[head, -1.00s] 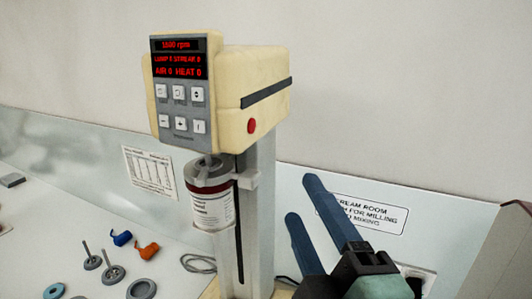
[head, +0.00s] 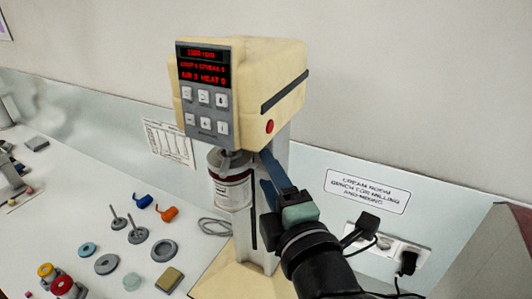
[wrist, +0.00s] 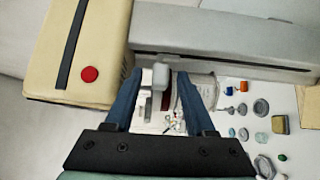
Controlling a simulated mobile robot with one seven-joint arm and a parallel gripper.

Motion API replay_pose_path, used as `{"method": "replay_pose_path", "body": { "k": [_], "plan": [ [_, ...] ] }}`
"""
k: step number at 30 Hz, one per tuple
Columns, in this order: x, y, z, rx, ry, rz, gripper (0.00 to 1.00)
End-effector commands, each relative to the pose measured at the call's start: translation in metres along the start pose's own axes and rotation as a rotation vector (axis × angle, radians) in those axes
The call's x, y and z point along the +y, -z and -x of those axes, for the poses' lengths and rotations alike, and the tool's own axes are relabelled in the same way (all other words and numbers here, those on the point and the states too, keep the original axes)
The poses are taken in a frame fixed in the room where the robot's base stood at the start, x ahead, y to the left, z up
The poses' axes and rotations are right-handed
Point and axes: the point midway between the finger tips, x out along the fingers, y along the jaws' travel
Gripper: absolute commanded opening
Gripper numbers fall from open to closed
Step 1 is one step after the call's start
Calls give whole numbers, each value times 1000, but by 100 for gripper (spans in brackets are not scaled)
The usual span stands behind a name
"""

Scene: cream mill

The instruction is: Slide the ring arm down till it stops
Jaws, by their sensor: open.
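The mill has a cream head (head: 245,75) on a grey column (head: 278,150). A white jar with a dark red band (head: 232,190) hangs under the head, held beside the column. In the wrist view, the grey end of the ring arm (wrist: 160,76) shows between my two blue fingers. My gripper (head: 267,168) is open at the column's right side, just under the head; its fingertips (wrist: 159,78) stand either side of the ring arm's end, with gaps visible. In the head view my fingers hide the ring arm's end.
The bench at left holds grey discs (head: 164,250), stirrers (head: 137,233), orange and blue pieces (head: 168,213) and a sponge-like block (head: 169,280). Sockets with plugs (head: 408,260) are on the right wall.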

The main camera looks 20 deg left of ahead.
Motion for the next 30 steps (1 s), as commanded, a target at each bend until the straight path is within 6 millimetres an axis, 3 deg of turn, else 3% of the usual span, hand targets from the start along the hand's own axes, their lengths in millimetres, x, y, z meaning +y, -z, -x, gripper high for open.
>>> {"method": "replay_pose_path", "body": {
  "k": [6, 15, 24, 30],
  "plan": [
    [1, 0, -17, 0, 0, 0, 55],
    [0, 0, -19, 0, -1, 0, 55],
    [0, 0, -18, -1, -1, 0, 3],
    [0, 0, -18, -1, -1, 0, 0]
  ]
}}
